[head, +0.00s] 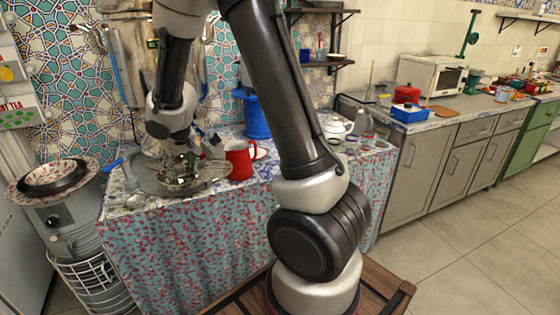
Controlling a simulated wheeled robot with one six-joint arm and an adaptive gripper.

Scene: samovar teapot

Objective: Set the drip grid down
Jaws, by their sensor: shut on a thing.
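The drip grid (205,174) is a round metal lattice at the left end of the cloth-covered table. My gripper (181,165) reaches down from above and is shut on the grid's left part. The fingertips are small and hard to make out. The grid sits over or just above a round metal basin (146,180); I cannot tell whether it touches anything below. A red jug (240,161) stands close to the grid's right side.
The table (190,240) has a patterned cloth. A blue samovar-like vessel (256,115) stands behind the jug, and a white teapot (336,130) with glass jars stands to the right. A metal stand with a bowl (55,177) is at the far left. My arm hides the table's middle.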

